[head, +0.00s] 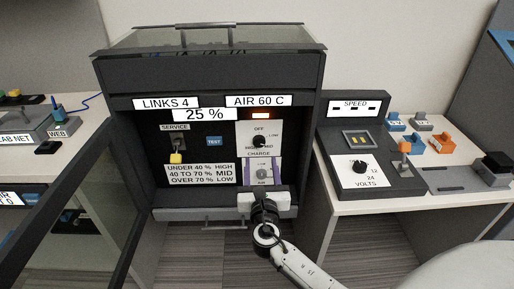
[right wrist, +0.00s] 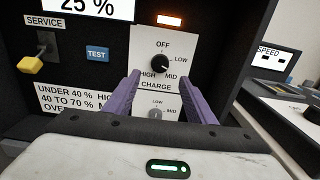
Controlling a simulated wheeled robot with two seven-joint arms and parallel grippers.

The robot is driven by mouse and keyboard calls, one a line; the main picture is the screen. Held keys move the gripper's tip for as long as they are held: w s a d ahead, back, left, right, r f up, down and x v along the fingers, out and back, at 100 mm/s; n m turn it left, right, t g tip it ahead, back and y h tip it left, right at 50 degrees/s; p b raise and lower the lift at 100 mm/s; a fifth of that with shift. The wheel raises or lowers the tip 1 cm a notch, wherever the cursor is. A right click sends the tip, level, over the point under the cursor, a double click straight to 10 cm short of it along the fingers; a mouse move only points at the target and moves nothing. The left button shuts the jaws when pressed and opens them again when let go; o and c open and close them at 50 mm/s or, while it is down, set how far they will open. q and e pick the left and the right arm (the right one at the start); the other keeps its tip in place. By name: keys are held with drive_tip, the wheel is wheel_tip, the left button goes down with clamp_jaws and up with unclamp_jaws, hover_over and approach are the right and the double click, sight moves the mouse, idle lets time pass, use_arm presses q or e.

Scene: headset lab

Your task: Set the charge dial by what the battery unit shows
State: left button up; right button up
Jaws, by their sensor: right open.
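The battery unit (head: 205,65) shows "25 %" on its display (head: 204,114). Its chart (head: 200,174) reads under 40 % HIGH, 40 to 70 % MID, over 70 % LOW. The black charge dial (head: 259,142) sits on a white plate, with OFF above, LOW at right, MID lower right and HIGH lower left in the right wrist view (right wrist: 161,63). Its exact pointer setting is hard to tell. My right gripper (right wrist: 157,84) is open, its purple fingers either side of the plate's lower part, below the dial and apart from it. My left gripper is not in view.
A smaller grey knob (right wrist: 155,107) lies below the charge dial, between my fingers. A yellow-handled SERVICE switch (right wrist: 31,65) and blue TEST button (right wrist: 97,54) are at left. An orange light (right wrist: 170,20) glows above. An open glass door (head: 85,215) stands at left; a SPEED panel (head: 354,106) stands right.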

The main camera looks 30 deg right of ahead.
sight(260, 144)
drive_tip(key=b+x, duration=0.1)
drive_tip(key=x, duration=0.7)
drive_tip(key=shift+f+b, duration=0.1)
drive_tip(key=shift+b, duration=0.2)
drive_tip(key=shift+w+d, duration=0.2)
drive_tip(key=shift+w, duration=0.15)
drive_tip(key=c, duration=1)
drive_tip(key=shift+c, duration=0.2)
